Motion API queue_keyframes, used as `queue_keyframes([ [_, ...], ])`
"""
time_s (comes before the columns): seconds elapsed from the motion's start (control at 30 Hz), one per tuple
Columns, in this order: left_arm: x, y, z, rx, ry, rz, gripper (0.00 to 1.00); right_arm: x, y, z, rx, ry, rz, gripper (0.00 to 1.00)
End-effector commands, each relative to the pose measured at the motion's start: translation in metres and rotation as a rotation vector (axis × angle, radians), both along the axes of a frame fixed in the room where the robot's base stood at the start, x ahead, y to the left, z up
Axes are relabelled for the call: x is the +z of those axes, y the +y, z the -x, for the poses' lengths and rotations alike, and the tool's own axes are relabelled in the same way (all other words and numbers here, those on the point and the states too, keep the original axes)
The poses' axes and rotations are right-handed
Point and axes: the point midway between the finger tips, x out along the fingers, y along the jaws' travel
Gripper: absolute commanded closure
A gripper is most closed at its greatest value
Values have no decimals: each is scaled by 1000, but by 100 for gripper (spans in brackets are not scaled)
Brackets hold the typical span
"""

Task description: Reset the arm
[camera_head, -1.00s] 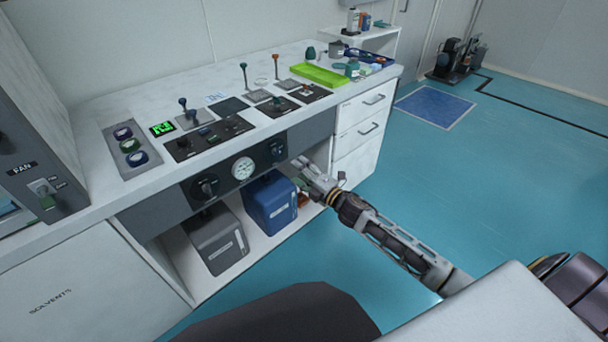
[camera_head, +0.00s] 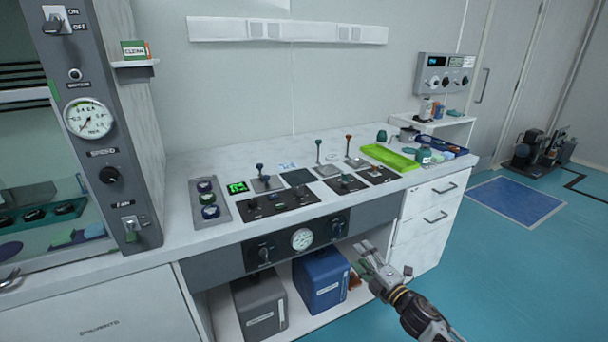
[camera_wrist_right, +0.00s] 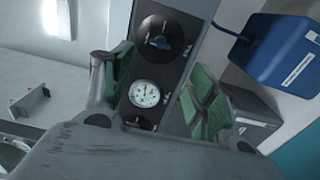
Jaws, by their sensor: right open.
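My right gripper (camera_head: 368,258) is in front of the bench, just right of the dark front panel (camera_head: 300,240) with its gauge and two knobs. In the right wrist view my right gripper (camera_wrist_right: 165,95) has its green-padded fingers spread apart with nothing between them. The panel's gauge (camera_wrist_right: 144,94) and a dark knob (camera_wrist_right: 158,40) show beyond the fingers. My left gripper is in neither current view.
A grey box (camera_head: 260,305) and a blue box (camera_head: 321,279) stand on the shelf under the bench. The white bench top (camera_head: 190,170) carries switches and a lime-green tray (camera_head: 391,158). Drawers (camera_head: 428,222) are at right.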

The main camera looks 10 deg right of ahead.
Motion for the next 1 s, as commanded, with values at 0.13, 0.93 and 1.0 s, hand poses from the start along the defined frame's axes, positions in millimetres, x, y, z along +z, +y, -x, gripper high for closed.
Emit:
queue_keyframes([
  [0.13,0,0,0,0,0,0,41,-4,-8,-3,-39,35,-40,41],
  [0.93,0,0,0,0,0,0,41,-79,-113,14,-663,458,-430,41],
  [1.0,0,0,0,0,0,0,41,-87,-116,21,-716,501,-470,41],
])
